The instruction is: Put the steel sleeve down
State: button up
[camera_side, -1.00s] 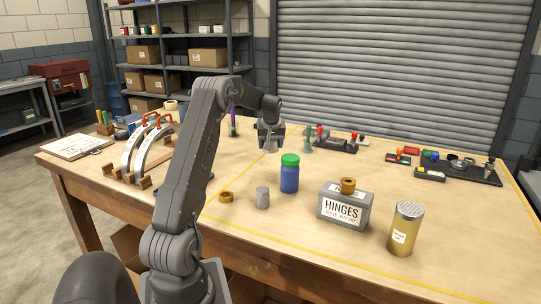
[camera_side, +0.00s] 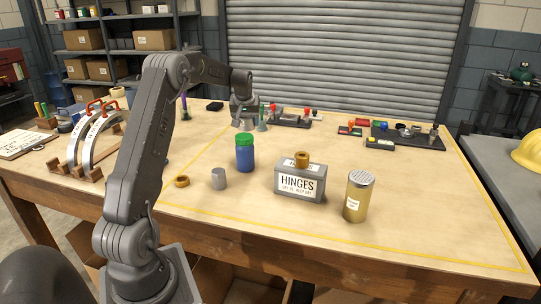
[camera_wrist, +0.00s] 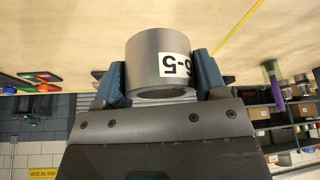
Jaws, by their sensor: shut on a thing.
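The steel sleeve (camera_wrist: 148,62) is a short grey metal ring with a white label, seen in the wrist view. My gripper (camera_wrist: 160,78) is shut on it, with a blue-grey finger pressed to each side. In the side view my gripper (camera_side: 243,114) is low over the back part of the bench, just left of a small grey-green cone-shaped piece (camera_side: 262,125). The sleeve is small and partly hidden there, and I cannot tell whether it touches the bench.
A blue jar (camera_side: 245,158), a grey cylinder (camera_side: 219,180), a brass ring (camera_side: 182,181), a HINGES box (camera_side: 298,184) and a gold tin (camera_side: 357,200) stand nearer the front. A dark tray (camera_side: 289,121) lies right of the gripper. The right front of the bench (camera_side: 420,220) is clear.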

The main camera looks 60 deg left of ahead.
jog(key=w+d+m+t+h, duration=0.1)
jog(key=w+d+m, duration=0.3)
jog(key=w+d, duration=0.5)
jog(key=f, duration=0.1)
jog(key=d+f, duration=0.1)
jog(key=f, duration=0.1)
jog(key=s+d+f, duration=0.1)
jog(key=shift+s+f, duration=0.1)
jog(key=shift+f, duration=0.3)
jog(key=shift+a+f, duration=0.1)
jog(key=shift+f, duration=2.3)
jog(key=shift+f, duration=0.1)
jog(key=o, duration=1.3)
jog(key=shift+f, duration=0.15)
